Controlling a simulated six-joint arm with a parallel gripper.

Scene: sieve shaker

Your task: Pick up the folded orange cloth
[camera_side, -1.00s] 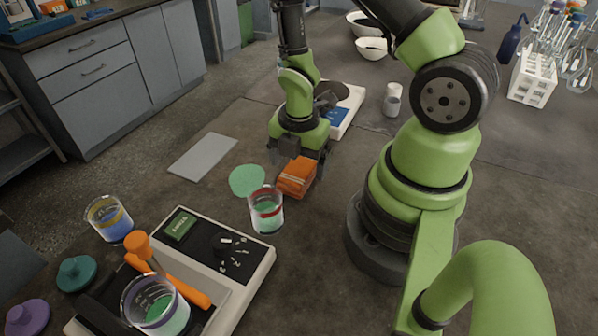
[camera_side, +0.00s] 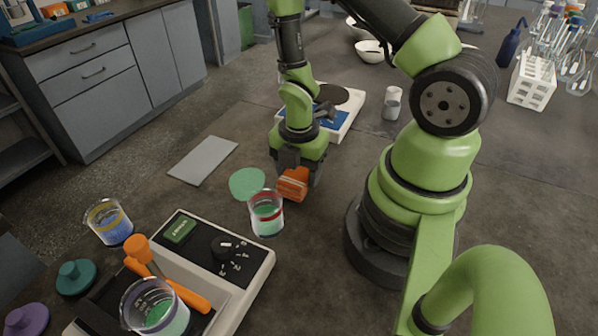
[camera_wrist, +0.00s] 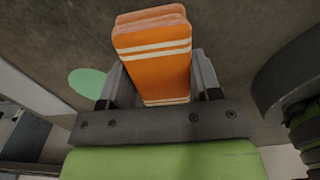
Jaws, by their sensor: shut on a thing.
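The folded orange cloth (camera_side: 293,184) has pale stripes. In the side view it is at the end of my gripper (camera_side: 299,172), just behind the beaker with the red band (camera_side: 266,213). In the wrist view the cloth (camera_wrist: 158,65) stands out between the two fingers of my gripper (camera_wrist: 158,85), which are shut on it from both sides. Whether the cloth's underside touches the table cannot be told for sure. Its far side is hidden by the gripper.
A green disc (camera_side: 247,183) lies left of the cloth. A grey plate (camera_side: 203,160) lies farther left. A white device with a dial (camera_side: 258,268) stands in front, with a blue-filled beaker (camera_side: 109,222) beside it. A white balance (camera_side: 352,112) stands behind the gripper.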

